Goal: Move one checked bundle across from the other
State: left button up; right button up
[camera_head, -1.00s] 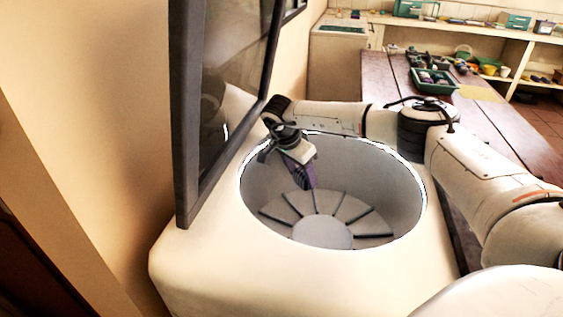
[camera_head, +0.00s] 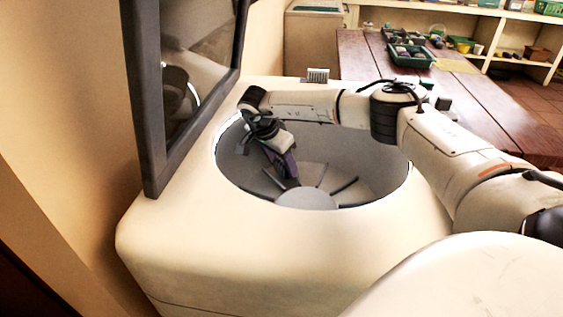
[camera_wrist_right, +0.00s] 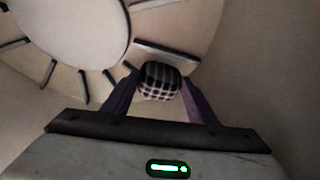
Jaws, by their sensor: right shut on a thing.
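One checked bundle (camera_wrist_right: 160,82), dark and white, shows in the right wrist view between the two purple fingers. My right gripper (camera_wrist_right: 157,90) is shut on it. In the head view my right gripper (camera_head: 288,170) points down inside the round pale drum (camera_head: 385,180) of a white top-opening machine, near its left side. The bundle is hard to make out there. No second checked bundle can be made out in these frames. My left gripper is not in view.
The machine's raised dark-framed lid (camera_head: 145,100) stands at the left. My right arm crosses the drum's far rim. Behind is a wooden table (camera_head: 355,65) with a green tray (camera_head: 411,62) of items. Shelves (camera_head: 510,30) stand beyond. The drum floor looks clear.

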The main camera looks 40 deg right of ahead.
jog(key=shift+f, duration=0.5)
dwell(0.4)
jog(key=o, duration=1.3)
